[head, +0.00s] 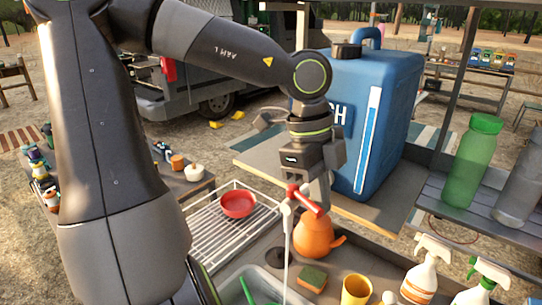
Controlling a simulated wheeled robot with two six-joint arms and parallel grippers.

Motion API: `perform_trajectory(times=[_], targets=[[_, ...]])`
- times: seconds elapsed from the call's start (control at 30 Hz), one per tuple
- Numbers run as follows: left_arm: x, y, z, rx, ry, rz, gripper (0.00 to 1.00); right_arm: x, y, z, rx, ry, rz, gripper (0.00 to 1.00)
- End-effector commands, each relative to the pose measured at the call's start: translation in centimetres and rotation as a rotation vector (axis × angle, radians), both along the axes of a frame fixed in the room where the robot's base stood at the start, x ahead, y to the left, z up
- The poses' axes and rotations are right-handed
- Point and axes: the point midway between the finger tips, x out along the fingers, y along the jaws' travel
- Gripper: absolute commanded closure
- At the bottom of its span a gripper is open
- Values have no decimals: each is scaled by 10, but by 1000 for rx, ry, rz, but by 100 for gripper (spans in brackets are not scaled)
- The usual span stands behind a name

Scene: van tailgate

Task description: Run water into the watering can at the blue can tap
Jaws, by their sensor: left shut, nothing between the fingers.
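The blue can (400,92) stands upright on a board at the back, with a dark cap and a pale level strip. A red tap lever (308,203) shows in front of it, partly hidden by my left gripper (321,207). This gripper points down, shut and empty, at or very near the lever; I cannot tell if they touch. The orange watering can (313,238) stands just below, its spout to the right. A thin pale line (286,250) drops from the tap in front of the watering can; I cannot tell whether it is water or a pipe.
A sink (239,292) is at the bottom, with a wire rack (205,232) holding a red bowl (238,204). A sponge (313,278), a yellow cup (356,290) and spray bottles (421,272) crowd the front right. A green bottle (472,160) stands on the right shelf.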

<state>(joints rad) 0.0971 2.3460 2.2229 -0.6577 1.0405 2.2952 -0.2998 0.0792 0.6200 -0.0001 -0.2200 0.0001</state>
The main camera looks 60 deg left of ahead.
Motion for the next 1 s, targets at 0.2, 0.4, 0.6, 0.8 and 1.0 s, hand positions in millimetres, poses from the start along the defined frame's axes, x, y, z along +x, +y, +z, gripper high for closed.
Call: perform_trajectory(times=[0.2, 0.4, 0.6, 0.8, 1.0], targets=[[-10, -2, 0, -5, 0, -2, 100, 0, 0, -6, 0, 0, 0, 64], [-19, -4, -1, -3, -2, -3, 100, 0, 0, -10, 0, 0, 0, 64], [-26, -5, -2, 0, -4, -2, 100, 0, -1, -18, -1, 0, 0, 64], [-33, -7, -2, -4, -2, 0, 100, 0, -1, -27, -1, 1, 0, 64], [-32, -6, 10, -1, 1, 4, 100, 0, -1, -15, -1, 0, 0, 64]])
